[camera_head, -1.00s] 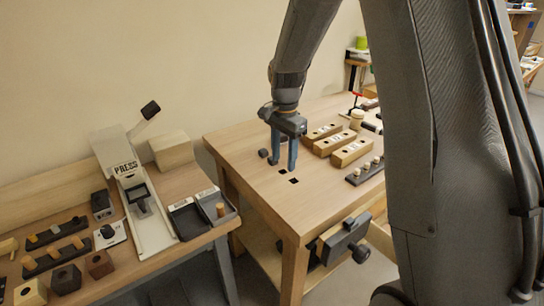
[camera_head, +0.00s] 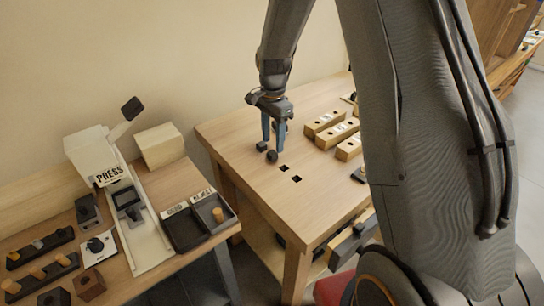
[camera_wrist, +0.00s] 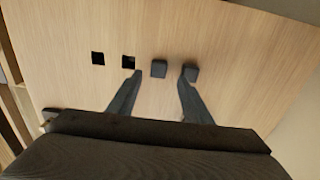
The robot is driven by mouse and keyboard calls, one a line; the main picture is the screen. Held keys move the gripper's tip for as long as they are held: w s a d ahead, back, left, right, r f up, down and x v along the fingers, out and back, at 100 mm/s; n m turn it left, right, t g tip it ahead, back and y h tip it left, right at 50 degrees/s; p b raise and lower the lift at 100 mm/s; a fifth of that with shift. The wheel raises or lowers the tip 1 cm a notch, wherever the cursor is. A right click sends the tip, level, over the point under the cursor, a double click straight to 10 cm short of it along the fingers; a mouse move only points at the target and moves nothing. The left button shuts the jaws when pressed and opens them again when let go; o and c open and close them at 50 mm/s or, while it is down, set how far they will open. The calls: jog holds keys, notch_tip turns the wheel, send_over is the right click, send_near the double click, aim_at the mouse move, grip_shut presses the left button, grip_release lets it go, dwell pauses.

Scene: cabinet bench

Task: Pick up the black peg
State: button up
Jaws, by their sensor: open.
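Two small dark blocks stand on the right wooden bench (camera_head: 318,205) in the head view, a nearer one (camera_head: 272,157) and a farther one (camera_head: 262,146). I cannot tell which is the black peg. My gripper (camera_head: 273,148) is open and points down close to them. In the wrist view, one dark block (camera_wrist: 159,68) shows between the fingertips of my gripper (camera_wrist: 162,74). The other block (camera_wrist: 191,72) shows at the tip of the right finger, partly hidden by it. The jaws hold nothing.
Two square holes (camera_head: 290,174) are in the bench top nearer the front. Wooden blocks with holes (camera_head: 338,134) lie to the right. On the left bench are a press (camera_head: 128,205), black trays (camera_head: 200,222) and peg racks (camera_head: 40,250). The bench front is clear.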

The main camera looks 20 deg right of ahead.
aim_at(272, 152)
jog(key=shift+s+a+f+p, duration=0.15)
jog(key=shift+f+p, duration=0.25)
jog(key=shift+f, duration=0.65)
jog(key=shift+s+f+p, duration=0.1)
jog(key=shift+f+p, duration=0.3)
jog(key=shift+f, duration=0.65)
grip_shut()
jog(key=shift+r, duration=0.1)
